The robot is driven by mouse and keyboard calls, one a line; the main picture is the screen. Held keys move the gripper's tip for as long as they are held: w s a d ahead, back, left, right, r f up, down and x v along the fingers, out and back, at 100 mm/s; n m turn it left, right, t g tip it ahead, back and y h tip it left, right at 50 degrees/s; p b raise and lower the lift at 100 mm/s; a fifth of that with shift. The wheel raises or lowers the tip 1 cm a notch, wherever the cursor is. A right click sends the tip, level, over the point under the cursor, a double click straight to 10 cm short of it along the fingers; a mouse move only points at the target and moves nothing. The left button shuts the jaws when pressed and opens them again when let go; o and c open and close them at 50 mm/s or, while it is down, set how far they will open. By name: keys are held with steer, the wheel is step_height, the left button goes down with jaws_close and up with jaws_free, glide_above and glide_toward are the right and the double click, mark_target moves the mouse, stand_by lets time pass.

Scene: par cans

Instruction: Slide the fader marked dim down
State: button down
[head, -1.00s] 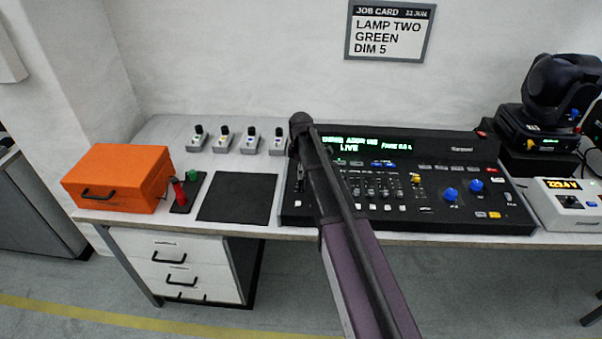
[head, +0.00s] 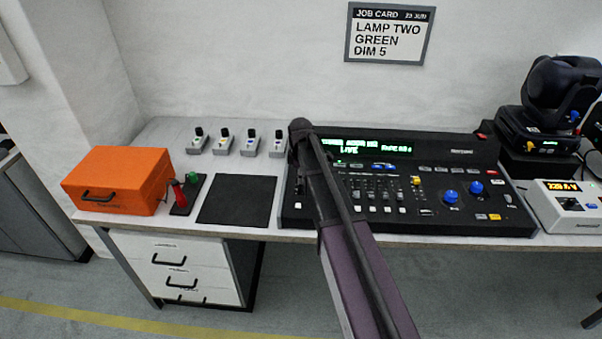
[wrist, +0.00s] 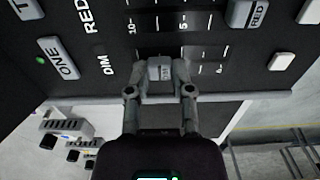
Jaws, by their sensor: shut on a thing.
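The lighting console (head: 440,180) stands on the desk, with its faders and buttons facing up. In the wrist view the word DIM (wrist: 106,64) is printed on the console (wrist: 200,65), beside a fader track with scale marks, 10 and 5 among them. My gripper (wrist: 160,70) is shut on the grey cap of the dim fader (wrist: 160,68), between the 10 and the 5 marks. In the head view my arm hides this fader and my gripper's fingers. The job card (head: 390,33) on the wall reads LAMP TWO, GREEN, DIM 5.
A button marked ONE (wrist: 58,58) has a green light beside it. Several small grey switch boxes (head: 223,144) stand left of the console. A dark mat (head: 237,200), an orange box (head: 117,180) and a moving-head lamp (head: 555,95) share the desk.

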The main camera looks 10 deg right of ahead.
mark_target(299, 194)
steer(key=s, duration=0.2)
steer(key=s+a, duration=0.1)
steer(key=s, duration=0.3)
steer(key=shift+s+a, duration=0.2)
steer(key=shift+a, duration=0.15)
steer(key=shift+c, duration=2.4)
jaws_free()
steer(key=shift+w, duration=0.15)
